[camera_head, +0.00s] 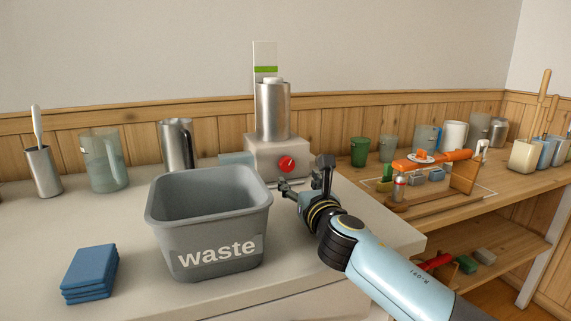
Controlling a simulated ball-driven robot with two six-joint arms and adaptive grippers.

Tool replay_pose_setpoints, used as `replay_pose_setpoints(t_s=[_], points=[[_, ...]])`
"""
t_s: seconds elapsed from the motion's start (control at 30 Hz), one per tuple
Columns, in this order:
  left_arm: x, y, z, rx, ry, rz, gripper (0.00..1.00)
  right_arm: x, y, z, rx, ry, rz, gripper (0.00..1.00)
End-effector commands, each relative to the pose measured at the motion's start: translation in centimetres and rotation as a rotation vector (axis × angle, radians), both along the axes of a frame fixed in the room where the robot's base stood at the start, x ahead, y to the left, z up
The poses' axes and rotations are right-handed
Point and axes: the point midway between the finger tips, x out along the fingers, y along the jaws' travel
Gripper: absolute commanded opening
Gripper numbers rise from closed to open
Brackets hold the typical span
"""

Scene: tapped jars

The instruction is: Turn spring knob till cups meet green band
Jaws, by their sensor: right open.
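A cup dispenser stands at the back of the counter: a steel tube (272,112) on a pale box-shaped base (262,155). A red knob (287,164) is on the front of the base. The white cups (272,80) show just above the tube's rim. Behind them stands a white upright plate with a green band (266,69); the cups' top appears a little below the band. My right gripper (303,175) is open and empty, just in front of the base, near the knob and to its right. My left gripper is not in view.
A grey waste bin (210,225) stands in front of the dispenser, left of my right gripper. Folded blue cloths (90,273) lie at front left. A steel pitcher (178,146) and a clear jug (104,160) stand back left. A lower wooden bench (500,185) with cups is at right.

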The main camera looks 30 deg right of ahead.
Motion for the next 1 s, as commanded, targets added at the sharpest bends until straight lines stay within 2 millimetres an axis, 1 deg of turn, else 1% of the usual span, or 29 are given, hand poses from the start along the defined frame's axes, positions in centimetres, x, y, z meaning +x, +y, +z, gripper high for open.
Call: replay_pose_setpoints(t_s=[0.17, 0.23, 0.4, 0.5, 0.6, 0.7, 0.97, 1.0], points=[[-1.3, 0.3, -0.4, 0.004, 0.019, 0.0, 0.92, 2.6, -0.9, 0.0, -0.001, -0.002, -0.001, 0.62], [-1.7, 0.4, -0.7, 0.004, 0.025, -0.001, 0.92, 4.0, -1.3, 0.0, -0.001, -0.003, 0.0, 0.62], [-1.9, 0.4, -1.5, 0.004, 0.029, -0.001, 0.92, 7.1, -2.5, -0.1, 0.0, -0.001, -0.001, 0.62], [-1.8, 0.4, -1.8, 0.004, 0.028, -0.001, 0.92, 8.5, -2.9, -0.2, 0.001, -0.001, 0.0, 0.62], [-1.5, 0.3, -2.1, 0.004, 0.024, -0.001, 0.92, 9.4, -3.3, -0.1, 0.001, 0.0, 0.0, 0.62], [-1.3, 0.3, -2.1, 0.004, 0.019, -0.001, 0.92, 9.8, -3.4, -0.1, 0.001, 0.0, 0.0, 0.62], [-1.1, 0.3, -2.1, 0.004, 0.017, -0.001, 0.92, 9.9, -3.4, 0.0, 0.001, 0.0, 0.0, 0.62], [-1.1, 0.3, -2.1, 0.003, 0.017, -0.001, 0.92, 9.9, -3.4, 0.0, 0.001, 0.0, 0.0, 0.56]])
